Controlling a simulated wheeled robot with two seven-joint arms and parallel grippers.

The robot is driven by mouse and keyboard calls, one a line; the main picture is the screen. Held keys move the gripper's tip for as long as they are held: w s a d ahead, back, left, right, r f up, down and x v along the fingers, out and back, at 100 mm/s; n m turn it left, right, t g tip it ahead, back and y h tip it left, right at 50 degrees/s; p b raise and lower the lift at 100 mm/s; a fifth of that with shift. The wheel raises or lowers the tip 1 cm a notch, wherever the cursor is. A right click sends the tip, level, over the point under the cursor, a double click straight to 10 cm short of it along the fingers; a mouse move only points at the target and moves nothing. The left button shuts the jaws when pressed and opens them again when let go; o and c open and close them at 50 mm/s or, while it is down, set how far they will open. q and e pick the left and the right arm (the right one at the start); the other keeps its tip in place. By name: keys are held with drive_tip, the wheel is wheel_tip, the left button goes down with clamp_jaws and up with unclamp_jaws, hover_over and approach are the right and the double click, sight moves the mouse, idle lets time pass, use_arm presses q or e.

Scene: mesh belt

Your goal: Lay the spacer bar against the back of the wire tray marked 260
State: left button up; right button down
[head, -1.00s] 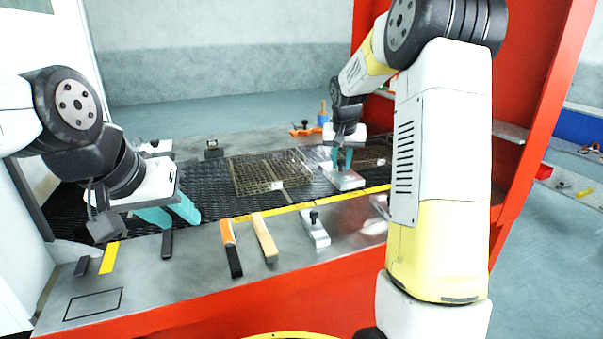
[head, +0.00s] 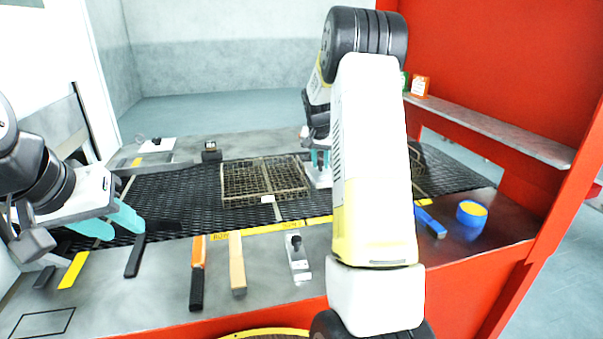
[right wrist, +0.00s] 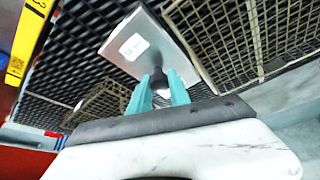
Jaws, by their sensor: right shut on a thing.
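My right gripper (right wrist: 161,92) is shut on the knob of a flat metal spacer bar (right wrist: 148,45), which carries a white label. In the head view the bar (head: 318,176) shows beside the right end of a wire tray (head: 245,184), partly hidden by my right arm. I cannot tell whether bar and tray touch. The tray has a small white tag (head: 267,199), too small to read. A second wire tray (head: 418,172) is mostly hidden behind my arm. My left gripper (head: 112,222) is open and empty above the belt's left front.
The black mesh belt (head: 180,190) has a yellow strip (head: 262,229) along its front. Another knobbed metal piece (head: 298,262), an orange-handled tool (head: 197,272) and a wooden bar (head: 237,263) lie on the front ledge. A blue tub (head: 471,214) stands right; a red wall rises behind.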

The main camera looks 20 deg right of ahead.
sight(320, 170)
drive_tip(key=shift+f, duration=2.25)
drive_tip(key=shift+f, duration=0.1)
drive_tip(key=c, duration=1.2)
unclamp_jaws()
drive_tip(key=shift+f, duration=0.1)
drive_tip(key=v, duration=1.2)
drive_tip(key=s+a+r+n+y, duration=0.1)
drive_tip(key=s+a+r, duration=0.45)
drive_tip(key=s, duration=0.25)
drive_tip(key=s+a+r+n+t+y, duration=0.1)
drive_tip(key=s+a, duration=0.5)
drive_tip(key=s, duration=0.6)
drive_tip(key=s+a+r+n+t+y, duration=0.1)
drive_tip(key=s+a+n, duration=0.3)
drive_tip(key=s, duration=0.9)
drive_tip(key=shift+s+a+n+y, duration=0.3)
drive_tip(key=shift+a+y, duration=0.4)
drive_tip(key=shift+a, duration=0.3)
